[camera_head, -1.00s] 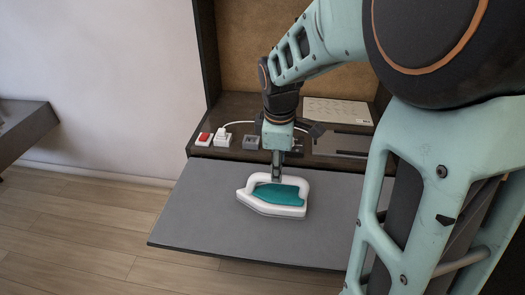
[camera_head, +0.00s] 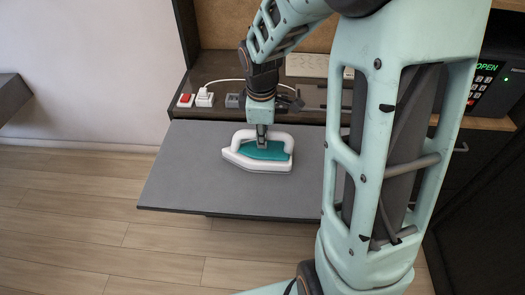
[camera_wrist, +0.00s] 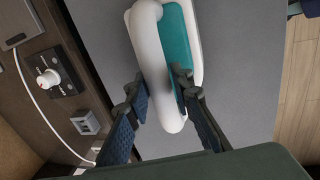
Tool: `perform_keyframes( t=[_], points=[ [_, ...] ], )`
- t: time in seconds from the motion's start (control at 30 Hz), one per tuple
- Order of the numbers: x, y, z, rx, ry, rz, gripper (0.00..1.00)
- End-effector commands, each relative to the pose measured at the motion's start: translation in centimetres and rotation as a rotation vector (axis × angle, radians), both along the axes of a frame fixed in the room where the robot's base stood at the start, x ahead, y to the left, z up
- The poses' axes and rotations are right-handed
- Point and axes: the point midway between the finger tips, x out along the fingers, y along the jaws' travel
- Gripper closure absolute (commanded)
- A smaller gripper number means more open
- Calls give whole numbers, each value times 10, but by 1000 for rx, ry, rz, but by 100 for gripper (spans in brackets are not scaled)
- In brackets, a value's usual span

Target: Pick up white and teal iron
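The white and teal iron (camera_head: 258,160) lies on the grey pull-out board, its pointed end to the left. In the wrist view the iron (camera_wrist: 182,35) runs down the upper middle, with its white handle and teal body showing. My gripper (camera_head: 262,145) points down from above at the handle. In the wrist view the fingers of my gripper (camera_wrist: 160,88) stand on either side of the white handle, spread apart. A firm grip is not visible. The iron still appears to rest on the board.
The grey board (camera_head: 185,180) is otherwise clear. A safe with a keypad (camera_head: 485,78) is at the right. Wooden floor lies in front.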

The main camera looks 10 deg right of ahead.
Motion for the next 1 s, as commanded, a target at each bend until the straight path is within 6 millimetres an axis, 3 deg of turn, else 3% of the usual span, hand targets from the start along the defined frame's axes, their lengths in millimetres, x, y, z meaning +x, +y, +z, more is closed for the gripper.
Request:
perform_keyframes(
  t=[0.17, 1.0],
  points=[
    [0, 0, 0, 0, 0, 0, 100],
    [3, 2, 12, 0, -6, 0, 100]
  ],
)
